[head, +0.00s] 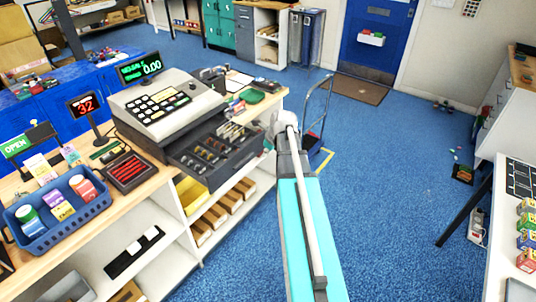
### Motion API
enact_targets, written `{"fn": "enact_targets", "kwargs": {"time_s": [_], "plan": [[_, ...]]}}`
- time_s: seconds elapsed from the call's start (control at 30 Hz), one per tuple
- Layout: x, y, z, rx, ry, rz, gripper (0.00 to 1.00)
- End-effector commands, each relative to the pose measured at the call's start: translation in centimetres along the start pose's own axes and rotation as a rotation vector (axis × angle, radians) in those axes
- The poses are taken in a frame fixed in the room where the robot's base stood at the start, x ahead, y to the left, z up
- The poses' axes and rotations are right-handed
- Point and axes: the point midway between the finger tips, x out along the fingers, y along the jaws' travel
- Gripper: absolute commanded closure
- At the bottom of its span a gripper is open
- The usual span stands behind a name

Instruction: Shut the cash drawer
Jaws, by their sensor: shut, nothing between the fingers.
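The cash register (165,100) is grey with a keypad and a green-lit display (138,68), on the wooden counter at the left. Its dark cash drawer (238,160) is open, sticking out past the counter's front edge. Coins lie in several compartments, with what look like notes behind them. My teal and grey arm reaches up the middle of the picture, its far end just right of the drawer. My gripper's fingers do not show; the arm's end seems to hide them. Whether anything touches the drawer cannot be told.
On the counter (150,190) are a red "32" display (83,105), a red-striped tray (131,171) and a blue basket (60,205) of goods. Shelves with cartons sit below. A hand truck (318,110) stands behind my arm. Blue floor (400,160) is largely clear to the right.

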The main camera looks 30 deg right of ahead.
Motion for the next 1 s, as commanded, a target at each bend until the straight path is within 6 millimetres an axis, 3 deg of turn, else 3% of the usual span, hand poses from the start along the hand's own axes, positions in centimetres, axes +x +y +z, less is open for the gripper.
{"fn": "enact_targets", "kwargs": {"time_s": [0.67,0.8,1.0], "plan": [[5.9,-0.1,-0.1,-0.001,0.0,0.0,1.0],[6.2,-0.1,2.0,-0.002,0.0,0.0,1.0],[6.8,-0.1,3.4,-0.001,0.0,-0.001,1.0]]}}
